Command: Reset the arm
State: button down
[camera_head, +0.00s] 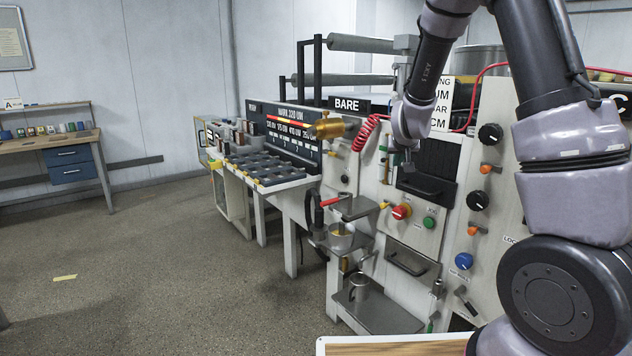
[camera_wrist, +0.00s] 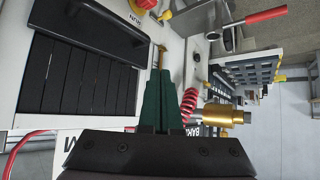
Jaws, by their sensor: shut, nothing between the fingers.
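My arm reaches in from the right of the head view and bends down in front of the coating machine (camera_head: 462,225). My gripper (camera_head: 408,166) hangs in front of the machine's upper panel, beside a dark handle. In the wrist view, the two dark green fingers of my gripper (camera_wrist: 170,88) lie together with nothing held between them. The fingertips point toward the panel, near the black slatted vent (camera_wrist: 80,75). Part of the machine behind my arm is hidden.
A red stop button (camera_head: 401,211) and a green button (camera_head: 429,222) sit below my gripper. A red coiled hose (camera_head: 366,133) and brass cylinder (camera_head: 328,126) are to its left. A metal cup (camera_head: 359,286) stands on a lower shelf.

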jog(key=s+r+m+y, duration=0.1)
jog(key=s+r+y, duration=0.2)
jog(key=s+r, duration=0.65)
jog(key=s+r+g, duration=0.1)
jog(key=s+r, duration=0.3)
jog(key=s, duration=0.9)
jog(key=s+r+m+g, duration=0.1)
jog(key=s+r, duration=0.3)
jog(key=s, duration=0.8)
jog(key=shift+s+d+r+m+y, duration=0.15)
jog(key=shift+s+r+m+y, duration=0.15)
jog(key=shift+s, duration=0.1)
